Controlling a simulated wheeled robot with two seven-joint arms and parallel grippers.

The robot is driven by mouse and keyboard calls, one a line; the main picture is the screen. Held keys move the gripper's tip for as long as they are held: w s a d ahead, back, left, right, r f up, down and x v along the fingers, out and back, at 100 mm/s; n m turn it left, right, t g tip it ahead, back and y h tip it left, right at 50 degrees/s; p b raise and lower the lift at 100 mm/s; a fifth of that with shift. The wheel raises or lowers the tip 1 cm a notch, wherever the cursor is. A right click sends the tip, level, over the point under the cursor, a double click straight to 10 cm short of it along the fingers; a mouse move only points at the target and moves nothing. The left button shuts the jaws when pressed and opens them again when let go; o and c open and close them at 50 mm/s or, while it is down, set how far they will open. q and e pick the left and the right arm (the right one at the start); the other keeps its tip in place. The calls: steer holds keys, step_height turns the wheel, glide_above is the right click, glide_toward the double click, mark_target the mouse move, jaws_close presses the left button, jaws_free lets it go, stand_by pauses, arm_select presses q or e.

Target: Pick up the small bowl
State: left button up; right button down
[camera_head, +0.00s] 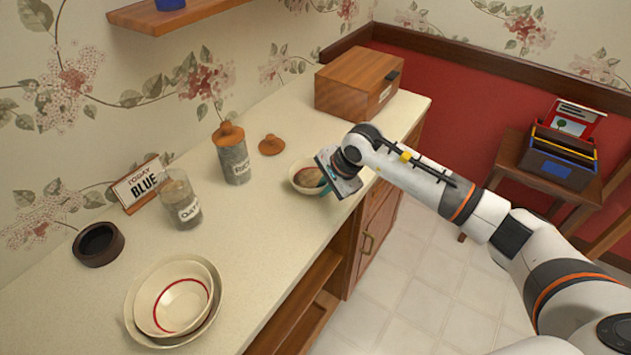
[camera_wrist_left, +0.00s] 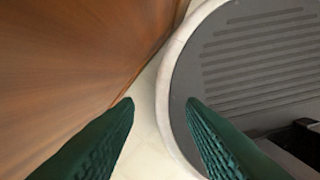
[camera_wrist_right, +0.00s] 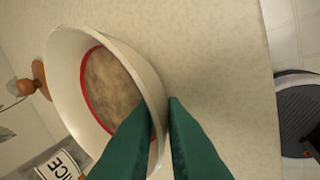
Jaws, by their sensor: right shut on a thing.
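The small bowl (camera_head: 303,176) is cream-coloured, with a red ring and a brown, speckled inside. It is at the counter's front edge, left of my right gripper (camera_head: 326,186). In the right wrist view the small bowl (camera_wrist_right: 150,77) has its near wall between the green fingers of my right gripper (camera_wrist_right: 163,108), which is shut on it. I cannot tell whether the bowl touches the counter. My left gripper (camera_wrist_left: 160,102) shows only in the left wrist view, open and empty, its fingers apart beside a brown wooden face.
Nested larger bowls (camera_head: 212,268) stand at the counter's near end. A wooden box (camera_head: 345,85) is at the far end.

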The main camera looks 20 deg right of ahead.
steer(key=shift+s+f, duration=0.1)
step_height(320, 180, up, 10)
steer(key=shift+b, duration=1.15)
